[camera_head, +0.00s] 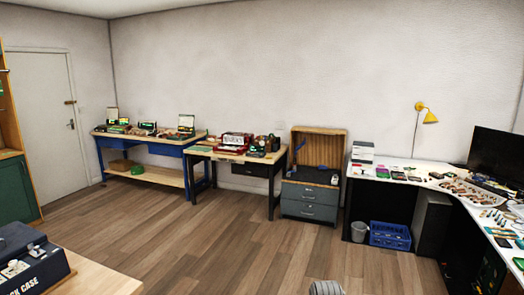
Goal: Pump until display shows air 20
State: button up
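I cannot make out a pump or a display reading "air" in the head view; the devices on the benches are too small to read. A blue workbench (163,142) by the door carries several small devices and open cases, some with green parts. A second wooden bench (200,151) carries a red case (233,142) and other dark and green devices. My gripper is not recognisable in view. Only a grey, ribbed, rounded shape (326,288) shows at the bottom edge, and I cannot tell what it is.
A grey drawer cabinet (309,200) stands right of the benches. A white corner desk (400,170) holds a monitor (497,157) and many small parts. Below are a bin (359,231) and blue crate (390,236). A black case (30,265) sits front left. The middle floor is clear.

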grip_shut()
jog(key=shift+d, duration=0.1)
dwell(1.1)
